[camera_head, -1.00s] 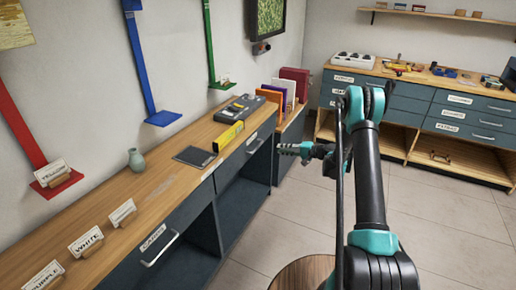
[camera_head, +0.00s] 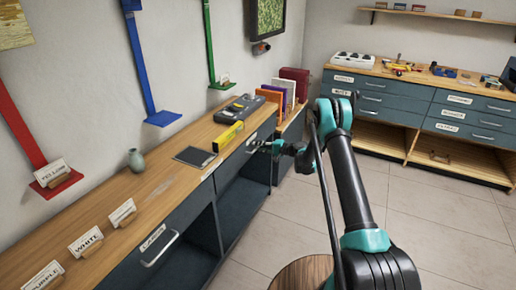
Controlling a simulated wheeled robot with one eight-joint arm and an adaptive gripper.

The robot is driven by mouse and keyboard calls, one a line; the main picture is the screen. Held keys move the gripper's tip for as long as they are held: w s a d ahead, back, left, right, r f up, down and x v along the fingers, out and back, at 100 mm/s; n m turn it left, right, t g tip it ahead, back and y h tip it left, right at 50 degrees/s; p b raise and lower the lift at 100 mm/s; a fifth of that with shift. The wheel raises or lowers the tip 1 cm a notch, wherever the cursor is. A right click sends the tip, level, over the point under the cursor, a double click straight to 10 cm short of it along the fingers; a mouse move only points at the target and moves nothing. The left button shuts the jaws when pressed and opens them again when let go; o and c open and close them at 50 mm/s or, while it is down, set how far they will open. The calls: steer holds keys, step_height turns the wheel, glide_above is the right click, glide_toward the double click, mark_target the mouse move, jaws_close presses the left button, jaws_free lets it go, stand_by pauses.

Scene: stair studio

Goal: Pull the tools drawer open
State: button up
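A dark drawer front (camera_head: 232,165) with a pale label and a metal handle sits under the wooden counter, beyond the open bay. Its label is too small to read, so I cannot tell if it is the tools drawer. It looks closed. My gripper (camera_head: 262,146) is at this drawer's handle, with the fingers pointing left toward the front. The fingertips overlap the handle, and I cannot tell whether they touch or grip it. A nearer drawer (camera_head: 180,225) has a label and a metal handle and also looks closed.
On the counter (camera_head: 105,205) are a yellow level (camera_head: 228,136), a dark flat pad (camera_head: 194,156), a vase (camera_head: 136,160) and name cards. A round wooden stool top (camera_head: 303,273) is below my arm. Labelled drawers (camera_head: 395,100) line the far wall. The floor between is clear.

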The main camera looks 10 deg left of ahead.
jaws_close()
stand_by(0.4)
